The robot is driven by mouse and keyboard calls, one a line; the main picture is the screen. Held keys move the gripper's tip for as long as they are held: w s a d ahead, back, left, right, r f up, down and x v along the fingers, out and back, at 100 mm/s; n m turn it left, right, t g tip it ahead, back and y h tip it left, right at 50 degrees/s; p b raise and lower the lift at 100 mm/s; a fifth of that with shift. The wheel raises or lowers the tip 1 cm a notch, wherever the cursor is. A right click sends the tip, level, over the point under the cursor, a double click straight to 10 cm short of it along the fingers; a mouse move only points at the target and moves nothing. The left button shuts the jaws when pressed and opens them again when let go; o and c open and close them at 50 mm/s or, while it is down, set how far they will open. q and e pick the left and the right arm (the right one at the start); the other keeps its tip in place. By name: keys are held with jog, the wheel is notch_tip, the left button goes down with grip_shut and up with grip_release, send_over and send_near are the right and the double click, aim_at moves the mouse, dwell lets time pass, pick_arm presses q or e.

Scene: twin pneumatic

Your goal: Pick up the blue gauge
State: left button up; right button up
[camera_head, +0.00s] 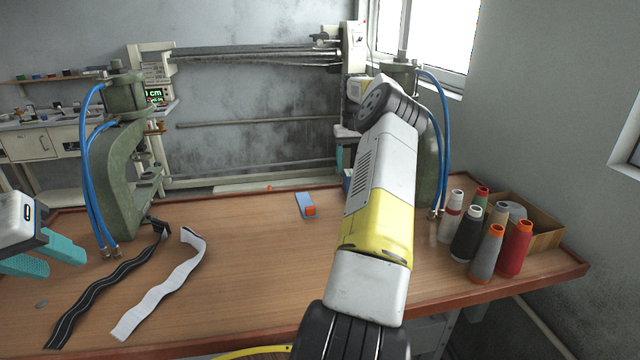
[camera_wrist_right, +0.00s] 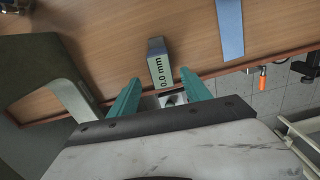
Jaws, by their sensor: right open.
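A small block with a grey face reading "0.0 mm" (camera_wrist_right: 161,70) stands near the table edge in the right wrist view; it appears to be the blue gauge. In the head view a bit of a blue object (camera_head: 347,181) shows beside my right arm, likely the same block, mostly hidden. My right gripper (camera_wrist_right: 161,78) is open, its teal fingers on either side of the block's near end in the picture; contact cannot be told. My left gripper (camera_head: 62,262) is open and empty at the far left of the head view.
Green presses (camera_head: 127,165) stand left and right. Thread cones (camera_head: 488,250) and a cardboard box (camera_head: 540,236) are at right. Two fabric strips (camera_head: 160,290) lie at left.

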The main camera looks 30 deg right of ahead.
aim_at(350, 172)
jog(key=f, duration=0.3)
jog(key=shift+s+a+f, duration=0.3)
jog(key=shift+s+f, duration=0.05)
jog(key=shift+f, duration=0.6)
grip_shut()
